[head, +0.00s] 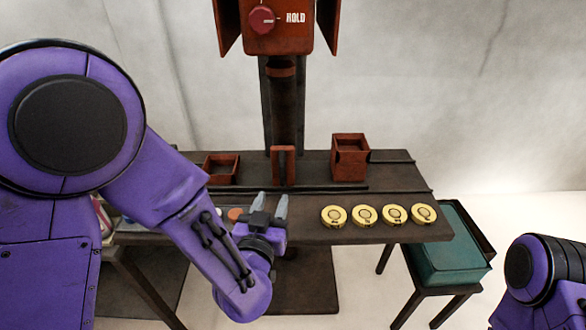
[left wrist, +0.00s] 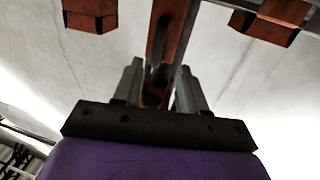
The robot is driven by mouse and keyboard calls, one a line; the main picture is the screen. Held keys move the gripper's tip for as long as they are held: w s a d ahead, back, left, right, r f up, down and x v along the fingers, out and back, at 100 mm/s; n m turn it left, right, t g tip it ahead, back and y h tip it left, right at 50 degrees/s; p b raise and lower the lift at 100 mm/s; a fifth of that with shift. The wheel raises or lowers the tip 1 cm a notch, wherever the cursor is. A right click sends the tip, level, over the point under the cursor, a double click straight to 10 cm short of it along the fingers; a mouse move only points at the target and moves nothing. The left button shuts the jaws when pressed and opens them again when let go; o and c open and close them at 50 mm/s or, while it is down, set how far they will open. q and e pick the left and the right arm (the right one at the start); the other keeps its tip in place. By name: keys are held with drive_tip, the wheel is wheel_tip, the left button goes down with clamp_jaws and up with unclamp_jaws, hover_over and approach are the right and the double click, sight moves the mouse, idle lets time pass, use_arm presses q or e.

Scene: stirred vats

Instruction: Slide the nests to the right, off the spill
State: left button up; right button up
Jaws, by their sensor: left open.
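Several round yellow pieces with dark ring marks, which look like the nests (head: 378,215), stand in a row on the front right of the dark table. My left gripper (head: 270,203) is open and empty above the front middle of the table, to the left of the row and apart from it. Its two grey fingers also show apart in the left wrist view (left wrist: 158,90), with nothing between them. I cannot make out a spill; my left arm hides part of the table's left side. My right gripper is out of view.
The dark table (head: 310,233) has an open red-brown box (head: 221,168), an upright block (head: 283,166) and a taller box (head: 350,158) at the back. A red-brown machine (head: 290,30) hangs above. A teal bin (head: 449,245) stands at the right. A small orange disc (head: 235,214) lies left of my gripper.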

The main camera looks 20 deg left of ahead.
sight(282, 172)
use_arm(q)
drive_tip(key=w, duration=0.3)
drive_tip(key=w+r+p, duration=0.1)
drive_tip(key=w, duration=0.5)
drive_tip(key=shift+w+a+r+p, duration=0.25)
drive_tip(key=shift+w+a+p, duration=0.05)
drive_tip(key=shift+p, duration=0.05)
drive_tip(key=shift+w, duration=0.25)
clamp_jaws()
